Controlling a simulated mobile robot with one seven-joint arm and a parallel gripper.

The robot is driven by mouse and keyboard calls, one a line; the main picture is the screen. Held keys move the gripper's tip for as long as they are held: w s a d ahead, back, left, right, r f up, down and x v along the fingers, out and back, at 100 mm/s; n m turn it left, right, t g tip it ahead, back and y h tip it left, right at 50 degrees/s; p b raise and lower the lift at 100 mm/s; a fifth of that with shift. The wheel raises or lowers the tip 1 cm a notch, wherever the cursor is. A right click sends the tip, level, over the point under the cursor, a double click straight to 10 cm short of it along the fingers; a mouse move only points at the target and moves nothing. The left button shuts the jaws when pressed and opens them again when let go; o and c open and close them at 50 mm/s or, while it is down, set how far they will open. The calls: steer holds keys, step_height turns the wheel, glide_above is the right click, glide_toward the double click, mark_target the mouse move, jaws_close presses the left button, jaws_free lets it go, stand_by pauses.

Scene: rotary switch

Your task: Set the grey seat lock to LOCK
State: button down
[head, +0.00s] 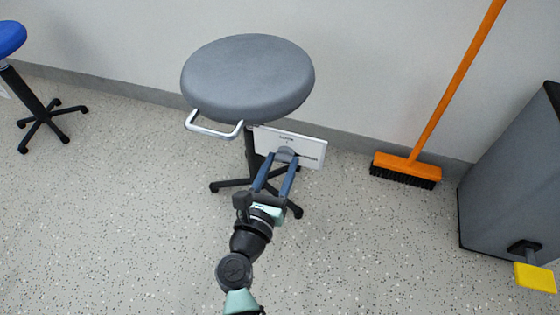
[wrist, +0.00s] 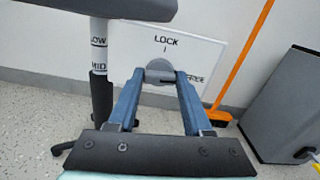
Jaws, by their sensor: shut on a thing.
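The grey seat lock (head: 286,153) is a rotary knob on a white plate (head: 313,145) under the right side of the grey stool seat (head: 247,75). In the wrist view, the knob (wrist: 158,66) sits between my two blue fingers, which are shut on its sides. The plate (wrist: 207,48) reads LOCK with a tick above the knob and FREE to its right, partly hidden by a finger. Which mark the knob points to, I cannot tell. My gripper (head: 281,161) reaches up to the knob from below.
A silver loop handle (head: 213,129) sticks out at the seat's front left. The stool's post (wrist: 99,55) carries LOW and MID labels. An orange broom (head: 408,163) leans on the wall, beside a grey bin (head: 510,180) with a yellow pedal. A blue stool (head: 10,38) stands far left.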

steer(key=n+p, duration=0.3)
steer(key=shift+r, duration=0.15)
steer(key=n+p, duration=0.3)
steer(key=n, duration=0.2)
steer(key=shift+a, duration=0.1)
steer(key=n+p, duration=0.3)
steer(key=n, duration=0.1)
steer(key=shift+f, duration=0.2)
steer(key=shift+f+n+p, duration=0.15)
steer(key=shift+n+p, duration=0.85)
steer(key=shift+n, duration=1.2)
steer(key=shift+c, duration=1.6)
jaws_free()
steer(key=shift+a, duration=0.1)
